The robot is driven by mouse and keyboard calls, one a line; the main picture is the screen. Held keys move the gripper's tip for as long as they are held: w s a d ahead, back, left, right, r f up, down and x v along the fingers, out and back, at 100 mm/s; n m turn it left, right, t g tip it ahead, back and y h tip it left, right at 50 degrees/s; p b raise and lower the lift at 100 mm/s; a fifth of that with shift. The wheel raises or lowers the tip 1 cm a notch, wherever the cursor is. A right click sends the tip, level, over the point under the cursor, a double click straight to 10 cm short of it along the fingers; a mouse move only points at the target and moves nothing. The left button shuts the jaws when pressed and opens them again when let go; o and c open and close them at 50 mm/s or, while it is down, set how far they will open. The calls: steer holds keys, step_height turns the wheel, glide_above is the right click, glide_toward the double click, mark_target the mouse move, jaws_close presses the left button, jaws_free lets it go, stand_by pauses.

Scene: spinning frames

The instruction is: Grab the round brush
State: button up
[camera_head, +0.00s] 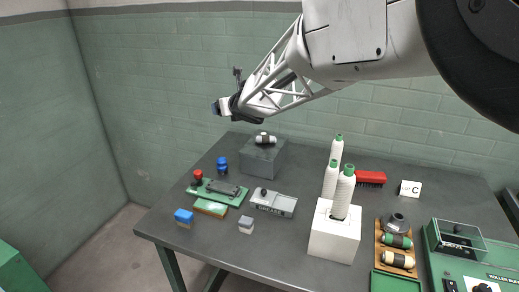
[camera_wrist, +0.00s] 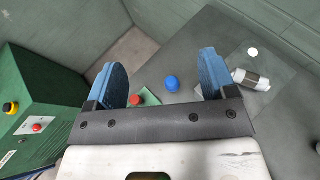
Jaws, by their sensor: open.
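My gripper (camera_head: 222,107) is high above the back left of the table, its blue-padded fingers apart and empty. It also shows in the wrist view (camera_wrist: 162,76). A short white cylinder with a dark middle band (camera_head: 265,139) lies on a grey block (camera_head: 262,160); it may be the round brush, but I cannot tell for sure. In the wrist view the same cylinder (camera_wrist: 251,80) is to the right of the right finger, below and apart from it. A red brush with dark bristles (camera_head: 370,177) lies at the back; it looks long, not round.
A blue knob-like item (camera_head: 222,164) stands near a green board (camera_head: 217,190). A grey labelled box (camera_head: 273,203) is in the middle. An orange tray (camera_head: 380,250) and green case (camera_head: 455,245) are on the right.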

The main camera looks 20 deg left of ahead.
steer(key=a, duration=0.1)
glide_toward(224, 161)
steer(key=x, duration=0.4)
steer(key=shift+w+a+f, duration=0.1)
steer(key=shift+x, duration=1.1)
steer(key=shift+a, duration=0.15)
steer(key=shift+w+a+f, duration=0.1)
steer(key=shift+w+f, duration=0.05)
